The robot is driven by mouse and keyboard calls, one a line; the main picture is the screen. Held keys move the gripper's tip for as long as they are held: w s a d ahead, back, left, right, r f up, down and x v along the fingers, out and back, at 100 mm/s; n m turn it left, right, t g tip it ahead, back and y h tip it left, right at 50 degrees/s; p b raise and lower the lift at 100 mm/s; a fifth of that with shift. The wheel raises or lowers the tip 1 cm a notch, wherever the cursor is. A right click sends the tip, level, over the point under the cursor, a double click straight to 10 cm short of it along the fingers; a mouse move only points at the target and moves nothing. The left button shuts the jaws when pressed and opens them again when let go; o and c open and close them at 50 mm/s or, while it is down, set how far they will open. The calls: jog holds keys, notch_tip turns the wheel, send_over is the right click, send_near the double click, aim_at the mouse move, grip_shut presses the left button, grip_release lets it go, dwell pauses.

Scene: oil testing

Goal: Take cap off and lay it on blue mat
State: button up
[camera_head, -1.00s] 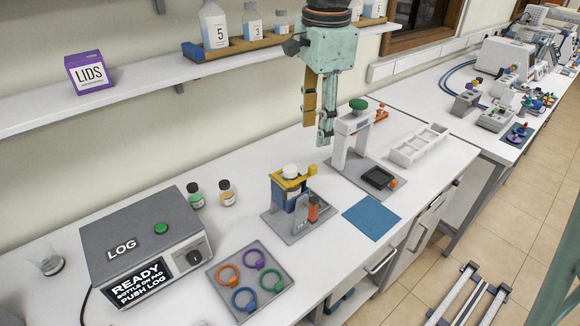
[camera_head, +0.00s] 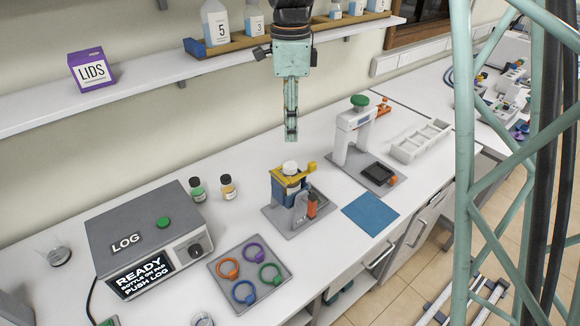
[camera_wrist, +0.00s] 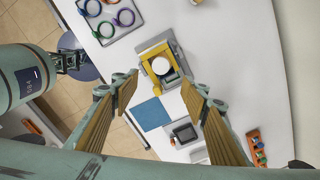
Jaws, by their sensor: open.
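A white cap (camera_head: 290,167) sits on top of a bottle held upright in a grey stand with a yellow clamp (camera_head: 283,179). In the wrist view the cap (camera_wrist: 161,66) shows from above, slightly beyond the gap between my fingers. The bottle's body is mostly hidden by the clamp. My gripper (camera_head: 291,138) points down above the cap, apart from it. In the wrist view its fingers (camera_wrist: 160,86) are spread wide with nothing between them. The blue mat (camera_head: 370,214) lies flat and bare on the bench, right of the stand; it also shows in the wrist view (camera_wrist: 151,114).
A white press-like device with a green knob (camera_head: 359,101) stands behind the mat. A grey tray with coloured rings (camera_head: 250,291) and the LOG box (camera_head: 150,248) are at left. Two small bottles (camera_head: 228,187) stand behind. The shelf (camera_head: 140,93) runs above.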

jog(key=shift+f, duration=0.15)
send_over(290, 165)
jog(key=shift+s+d+f, duration=0.1)
jog(key=shift+f, duration=2)
jog(key=shift+s+f, duration=0.1)
jog(key=shift+f, duration=1.95)
jog(key=shift+f, duration=0.1)
jog(key=shift+w+f+p, duration=0.1)
jog(key=shift+f+p, duration=0.45)
jog(key=shift+f, duration=1.95)
jog(key=c, duration=0.7)
